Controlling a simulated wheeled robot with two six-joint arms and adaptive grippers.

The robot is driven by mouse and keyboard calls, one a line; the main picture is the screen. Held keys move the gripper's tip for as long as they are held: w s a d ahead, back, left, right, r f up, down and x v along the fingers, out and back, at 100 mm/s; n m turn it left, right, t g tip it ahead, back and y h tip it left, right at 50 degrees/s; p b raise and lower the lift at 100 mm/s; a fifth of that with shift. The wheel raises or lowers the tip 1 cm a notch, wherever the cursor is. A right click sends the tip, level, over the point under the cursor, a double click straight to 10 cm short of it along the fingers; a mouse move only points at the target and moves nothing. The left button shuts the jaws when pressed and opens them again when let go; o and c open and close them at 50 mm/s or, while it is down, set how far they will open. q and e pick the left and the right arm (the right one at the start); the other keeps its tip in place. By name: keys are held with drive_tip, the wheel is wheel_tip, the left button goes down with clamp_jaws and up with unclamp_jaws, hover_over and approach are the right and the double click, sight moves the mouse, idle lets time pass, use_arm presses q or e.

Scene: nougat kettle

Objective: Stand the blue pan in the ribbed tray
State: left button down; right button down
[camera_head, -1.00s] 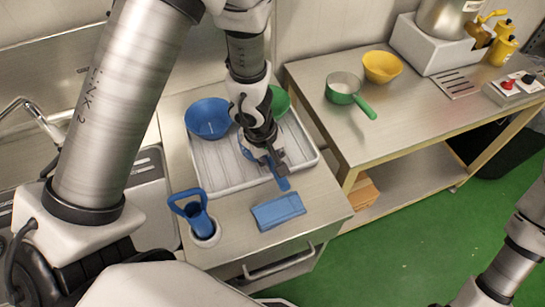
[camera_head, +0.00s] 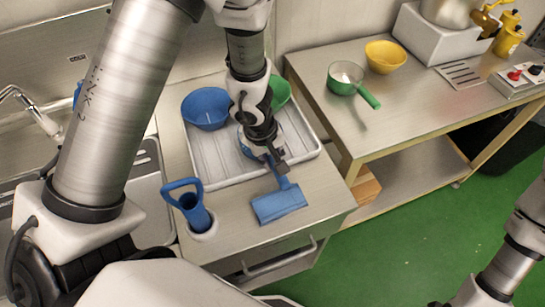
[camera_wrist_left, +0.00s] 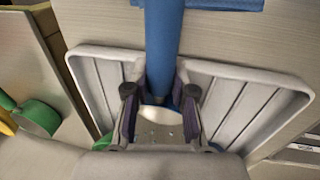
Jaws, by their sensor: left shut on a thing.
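My left gripper (camera_head: 272,160) is shut on the handle of the blue pan (camera_head: 245,150), over the front part of the ribbed tray (camera_head: 212,181). In the left wrist view the blue handle (camera_wrist_left: 163,45) runs between the fingers (camera_wrist_left: 161,92), and a pale patch of the pan's inside shows below them. Most of the pan's bowl is hidden by my gripper. The handle points toward me, over the tray's front rim. I cannot tell whether the pan touches the tray. My right gripper is out of the frame.
A blue bowl (camera_head: 206,107) and a green bowl (camera_head: 281,92) sit in the tray's back part. A flat blue item (camera_head: 279,205) and a blue-handled tool in a holder (camera_head: 191,205) are in front. A green pan (camera_head: 345,78) and yellow bowl (camera_head: 385,56) stand right.

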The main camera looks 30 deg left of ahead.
use_arm(q)
drive_tip(key=shift+f+b, duration=0.3)
drive_tip(key=c, duration=0.9)
unclamp_jaws()
wheel_tip(320, 180, up, 12)
drive_tip(key=s+a, duration=0.1)
drive_tip(key=shift+s+a, duration=0.25)
drive_tip(key=shift+s, duration=0.15)
